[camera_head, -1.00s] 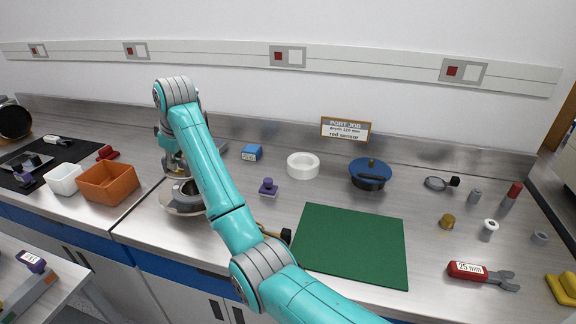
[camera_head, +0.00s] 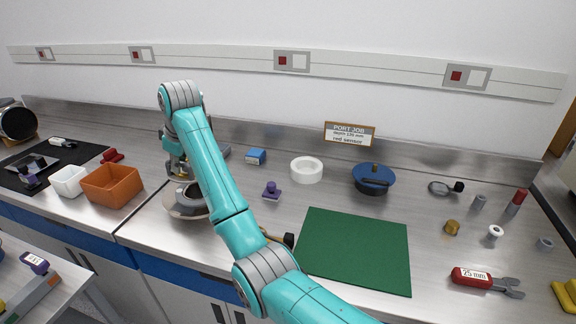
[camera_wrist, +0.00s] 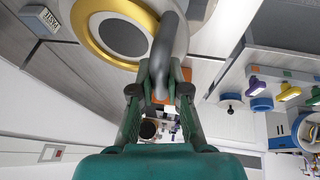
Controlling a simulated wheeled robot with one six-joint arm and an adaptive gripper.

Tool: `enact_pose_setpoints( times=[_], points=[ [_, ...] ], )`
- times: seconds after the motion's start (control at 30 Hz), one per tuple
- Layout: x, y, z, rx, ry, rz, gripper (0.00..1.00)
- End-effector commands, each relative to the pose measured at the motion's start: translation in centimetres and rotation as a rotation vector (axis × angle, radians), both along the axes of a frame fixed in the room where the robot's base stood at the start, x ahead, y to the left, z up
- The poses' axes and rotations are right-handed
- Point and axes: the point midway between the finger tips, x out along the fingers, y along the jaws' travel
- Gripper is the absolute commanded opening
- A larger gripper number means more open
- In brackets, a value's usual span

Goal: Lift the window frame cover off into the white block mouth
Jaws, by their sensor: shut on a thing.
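My gripper (camera_wrist: 160,80) is shut on a grey curved handle (camera_wrist: 166,45) in the wrist view. The handle crosses in front of a dark grey disc (camera_wrist: 125,38) inside a gold ring (camera_wrist: 92,38), with a pale round rim around it. I cannot tell whether the disc is seated or lifted. In the head view my gripper (camera_head: 177,168) is mostly hidden behind my arm, above a silver round fitting (camera_head: 172,208) on the bench. A squat white ring (camera_head: 307,170) with an open top stands right of my arm; I cannot tell if it is the white block.
A white box (camera_head: 68,181) and an orange bin (camera_head: 112,186) stand to the left. A purple knobbed piece (camera_head: 271,190) and a blue block (camera_head: 256,156) lie right of my arm. A blue lidded pot (camera_head: 373,179) stands behind the clear green mat (camera_head: 357,250).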

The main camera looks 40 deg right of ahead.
Motion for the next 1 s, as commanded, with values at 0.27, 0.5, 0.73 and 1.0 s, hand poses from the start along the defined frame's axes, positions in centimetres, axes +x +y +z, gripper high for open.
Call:
enact_pose_setpoints(
  times=[0.27,0.5,0.73,1.0],
  points=[
    [0.1,-1.0,0.1,-0.001,-0.003,-0.002,0.0],
    [-0.1,-8.2,-0.2,-0.008,-0.001,-0.007,0.0],
    [-1.2,-17.4,-0.6,-0.016,-0.005,-0.004,0.0],
    [-4.0,-27.9,-1.0,-0.027,-0.014,-0.005,0.0]
  ],
)
